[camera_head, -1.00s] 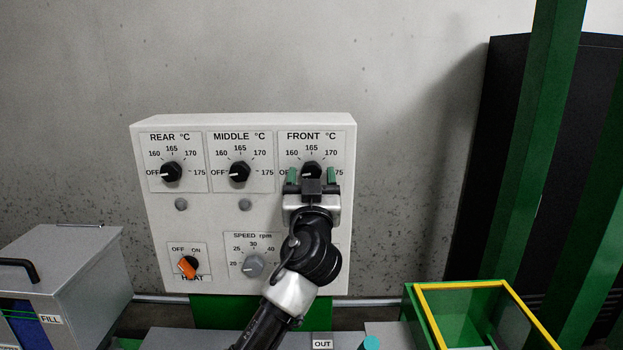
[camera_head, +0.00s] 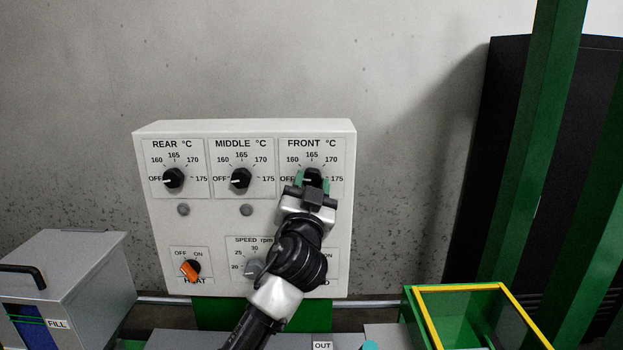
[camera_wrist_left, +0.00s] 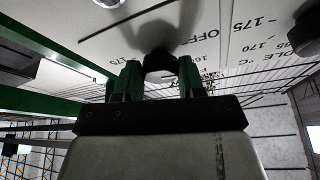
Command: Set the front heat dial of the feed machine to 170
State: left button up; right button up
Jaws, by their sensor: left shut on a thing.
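The front heat dial (camera_head: 313,175) is a black knob at the top right of the white control panel (camera_head: 215,235), under the FRONT °C label. Its scale reads OFF, 160, 165, 170, 175. A white mark shows on its left side, toward OFF, partly hidden by my fingers. My left gripper (camera_head: 313,183) comes up from below, its green fingers on either side of the dial and shut on it. In the left wrist view the dark knob (camera_wrist_left: 160,62) sits between the fingertips (camera_wrist_left: 160,75). My right gripper is not in view.
The middle dial (camera_head: 240,178) and rear dial (camera_head: 173,178) point to OFF. My arm partly covers the speed knob (camera_head: 253,267). The orange heat switch (camera_head: 190,269) is at lower left. A grey box (camera_head: 75,280) stands left; a green, yellow-rimmed bin (camera_head: 415,315) and green posts (camera_head: 530,170) stand right.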

pick_arm(q)
jog(key=m+g+h+p, duration=0.1)
jog(key=m+p, duration=0.2)
jog(key=m+g+h+p, duration=0.1)
jog(key=m+p, duration=0.1)
jog(key=m, duration=0.1)
jog(key=m+h+p, duration=0.1)
jog(key=m+p, duration=0.2)
jog(key=shift+a+r+m+g+h+p, duration=0.3)
jog(key=shift+r+m+g+h+p, duration=0.05)
jog(key=shift+r+m+g+h, duration=0.05)
jog(key=shift+m+g+p, duration=0.3)
jog(key=shift+m+p, duration=0.3)
jog(key=shift+m, duration=0.5)
jog(key=m+g, duration=0.1)
jog(key=m, duration=0.1)
jog(key=shift+m, duration=0.4)
jog(key=m+g, duration=0.2)
jog(key=m, duration=0.3)
jog(key=shift+r, duration=0.1)
jog(key=m+g+y, duration=0.1)
jog(key=m+y, duration=0.1)
jog(key=m, duration=0.1)
jog(key=shift+r+m, duration=0.15)
jog(key=shift+m, duration=0.15)
jog(key=shift+d+m+g+y, duration=0.2)
jog(key=shift+m+g+y, duration=0.2)
jog(key=shift+m+y, duration=0.75)
jog(key=shift+m+h, duration=0.35)
jog(key=shift+m, duration=0.1)
